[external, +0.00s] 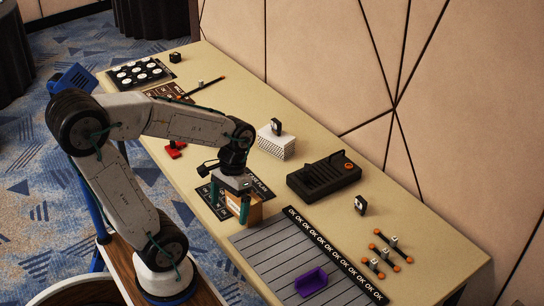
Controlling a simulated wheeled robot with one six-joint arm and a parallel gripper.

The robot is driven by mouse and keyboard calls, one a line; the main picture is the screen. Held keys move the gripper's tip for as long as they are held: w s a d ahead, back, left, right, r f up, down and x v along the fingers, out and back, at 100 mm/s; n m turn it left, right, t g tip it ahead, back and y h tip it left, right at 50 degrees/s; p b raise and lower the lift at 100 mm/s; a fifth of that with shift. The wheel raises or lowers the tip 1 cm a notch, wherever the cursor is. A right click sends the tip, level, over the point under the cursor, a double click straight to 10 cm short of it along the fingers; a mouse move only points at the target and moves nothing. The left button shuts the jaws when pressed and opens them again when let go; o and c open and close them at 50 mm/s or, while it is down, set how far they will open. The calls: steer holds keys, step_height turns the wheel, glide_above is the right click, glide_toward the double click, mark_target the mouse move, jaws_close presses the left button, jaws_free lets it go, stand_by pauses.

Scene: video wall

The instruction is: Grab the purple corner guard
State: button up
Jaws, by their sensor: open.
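The purple corner guard (311,282) lies on the lined grey mat (262,255) near the front of the table. It looks like a small open trough. My gripper (243,212) is open and points down, with its green-tipped fingers near a brown cardboard box (233,204). It is above and to the left of the corner guard, well apart from it. I cannot tell whether the fingers touch the box.
A black device (322,177) and a white patterned block (276,144) stand toward the wall. Orange-ended rods (393,250) lie at the right. A red item (175,150) and a black tray with white discs (140,73) are farther left. Bare table (430,262) shows at the far right.

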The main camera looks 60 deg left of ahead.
mark_target(311, 282)
steer(key=w+d+f+n+h, duration=0.2)
steer(key=w+f+n+h, duration=0.2)
steer(key=f, duration=0.3)
steer(key=w+d+f+n+h, duration=0.2)
steer(key=w+f+n+h, duration=0.1)
steer(key=f, duration=0.4)
steer(key=w+d+f+n+h, duration=0.3)
steer(key=w+f+n+h, duration=0.1)
steer(key=w+f+n, duration=0.1)
step_height(311, 282, down, 2)
steer(key=shift+w+f+n+h, duration=0.1)
steer(key=shift+f+n+h, duration=0.2)
steer(key=shift+n, duration=0.5)
steer(key=w, duration=0.1)
steer(key=w+n+t, duration=0.2)
steer(key=shift+w+d+f, duration=0.1)
steer(key=shift+w+f, duration=0.05)
steer(key=shift+f, duration=0.15)
steer(key=shift+w+t, duration=0.3)
steer(key=shift+w+d+f, duration=0.1)
steer(key=shift+d, duration=0.25)
steer(key=x, duration=0.7)
steer(key=shift+s+d, duration=0.1)
steer(key=shift+s, duration=0.1)
steer(key=c, duration=0.9)
